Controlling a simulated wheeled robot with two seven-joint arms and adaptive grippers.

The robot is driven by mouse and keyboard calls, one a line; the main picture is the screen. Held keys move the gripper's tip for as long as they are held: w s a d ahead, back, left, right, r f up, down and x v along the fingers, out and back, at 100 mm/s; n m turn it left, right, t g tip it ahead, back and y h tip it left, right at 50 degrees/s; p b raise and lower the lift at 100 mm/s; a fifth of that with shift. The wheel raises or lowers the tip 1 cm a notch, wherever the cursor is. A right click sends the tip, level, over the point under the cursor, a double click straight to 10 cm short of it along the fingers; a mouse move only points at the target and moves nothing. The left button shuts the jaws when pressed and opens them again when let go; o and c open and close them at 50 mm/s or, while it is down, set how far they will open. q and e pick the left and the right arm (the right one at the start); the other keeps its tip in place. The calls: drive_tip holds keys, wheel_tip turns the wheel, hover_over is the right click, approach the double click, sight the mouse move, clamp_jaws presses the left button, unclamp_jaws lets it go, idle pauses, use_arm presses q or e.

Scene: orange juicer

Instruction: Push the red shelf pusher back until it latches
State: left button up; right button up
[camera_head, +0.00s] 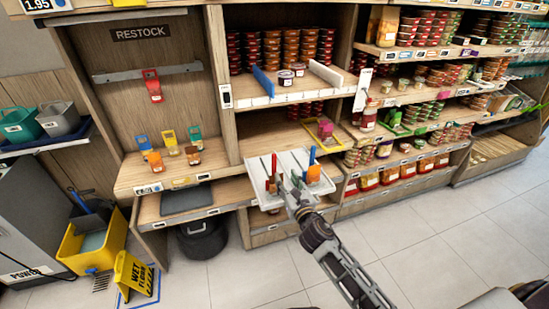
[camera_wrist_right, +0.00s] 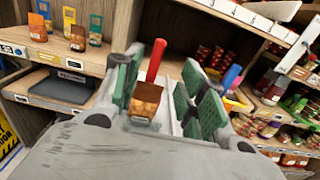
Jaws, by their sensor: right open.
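The red pusher (camera_head: 274,166) stands as an upright red handle on a white tray (camera_head: 257,172) that juts from the middle shelf. In the right wrist view the red handle (camera_wrist_right: 157,60) rises behind a small brown-and-orange pack (camera_wrist_right: 145,102). My right gripper (camera_head: 296,188) is over the front of the tray. Its green-padded fingers (camera_wrist_right: 165,88) are apart, with the pack and red handle showing between them. The pack hides the base of the red pusher, and I cannot tell whether the fingers touch anything. My left gripper is not in view.
A blue handle (camera_head: 312,155) stands to the right on the tray, behind an orange pack (camera_head: 313,174). Several packs (camera_head: 171,142) stand on the restock shelf at left. A yellow-rimmed bin (camera_head: 325,130) with a pink item lies behind. The floor in front is clear.

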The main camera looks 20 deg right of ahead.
drive_tip(key=shift+w, duration=0.2)
approach(275, 158)
drive_tip(key=shift+w, duration=1.45)
drive_tip(key=shift+w+a+p, duration=0.15)
drive_tip(key=shift+w+p, duration=0.3)
drive_tip(key=shift+w, duration=1.5)
drive_tip(key=shift+w+a+p, duration=0.1)
drive_tip(key=shift+w+p, duration=0.3)
drive_tip(key=shift+w, duration=1.6)
drive_tip(key=shift+c, duration=0.5)
clamp_jaws()
